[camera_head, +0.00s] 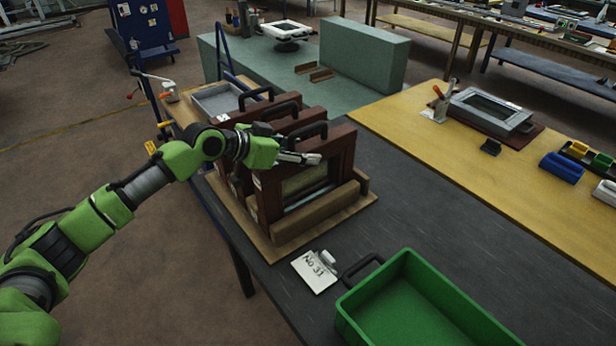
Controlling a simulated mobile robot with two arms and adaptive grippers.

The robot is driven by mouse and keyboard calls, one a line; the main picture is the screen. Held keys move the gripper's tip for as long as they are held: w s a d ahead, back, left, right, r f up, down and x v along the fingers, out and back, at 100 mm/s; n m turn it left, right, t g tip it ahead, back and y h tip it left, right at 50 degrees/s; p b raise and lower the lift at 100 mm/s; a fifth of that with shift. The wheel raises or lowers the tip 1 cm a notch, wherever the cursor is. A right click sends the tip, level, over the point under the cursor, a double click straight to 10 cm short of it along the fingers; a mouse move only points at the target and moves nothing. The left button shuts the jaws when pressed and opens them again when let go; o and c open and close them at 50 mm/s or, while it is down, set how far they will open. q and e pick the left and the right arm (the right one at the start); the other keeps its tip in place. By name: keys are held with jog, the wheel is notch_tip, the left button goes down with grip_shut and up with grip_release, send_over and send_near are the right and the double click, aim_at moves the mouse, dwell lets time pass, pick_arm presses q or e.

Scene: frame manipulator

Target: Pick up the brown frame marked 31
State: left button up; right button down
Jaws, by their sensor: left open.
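Several brown frames with black handles stand upright, one behind another, in a wooden rack (318,210) on the dark table. The nearest brown frame (268,196) has a pale window and a black handle (308,130) on top. I cannot read a number on any frame. My left gripper (312,158) is open, at the top of the nearest frame just below its handle in the picture. It hides part of the frames; I cannot tell whether it touches them. My right gripper is not in view.
A green bin (408,305) stands at the table's front, right of the card. A grey tray (218,100) is behind the rack. The yellow tabletop (420,135) on the right holds a grey frame (492,112) and blue blocks (561,167). Dark table right of the rack is clear.

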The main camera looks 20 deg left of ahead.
pick_arm(q)
jog(key=shift+x, duration=1.5)
jog(key=shift+s, duration=0.1)
grip_shut()
jog(key=shift+w+r, duration=0.2)
jog(key=shift+r, duration=0.05)
